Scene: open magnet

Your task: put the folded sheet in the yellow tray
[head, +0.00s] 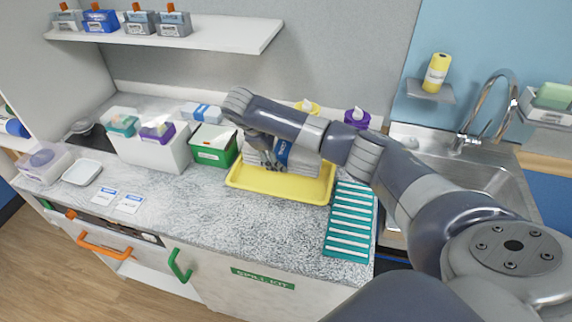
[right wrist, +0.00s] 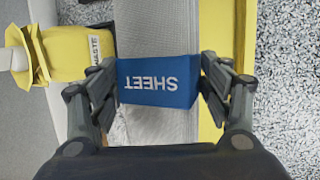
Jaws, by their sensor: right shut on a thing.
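The folded sheet (right wrist: 150,130) is a white-grey bundle with a blue band marked SHEET (right wrist: 160,82). My right gripper (right wrist: 160,85) is shut on it at the band. In the head view the sheet (head: 305,163) is over the yellow tray (head: 275,185), in its back part; I cannot tell whether it touches the tray floor. The tray's yellow edge also shows in the right wrist view (right wrist: 210,60). My right arm hides part of the sheet and most of the right gripper (head: 262,150) in the head view. My left gripper is not in view.
A green box (head: 212,146) stands left of the tray, and a teal ribbed mat (head: 350,222) lies to its right. The counter front (head: 235,235) is clear. A sink (head: 480,175) is at the right.

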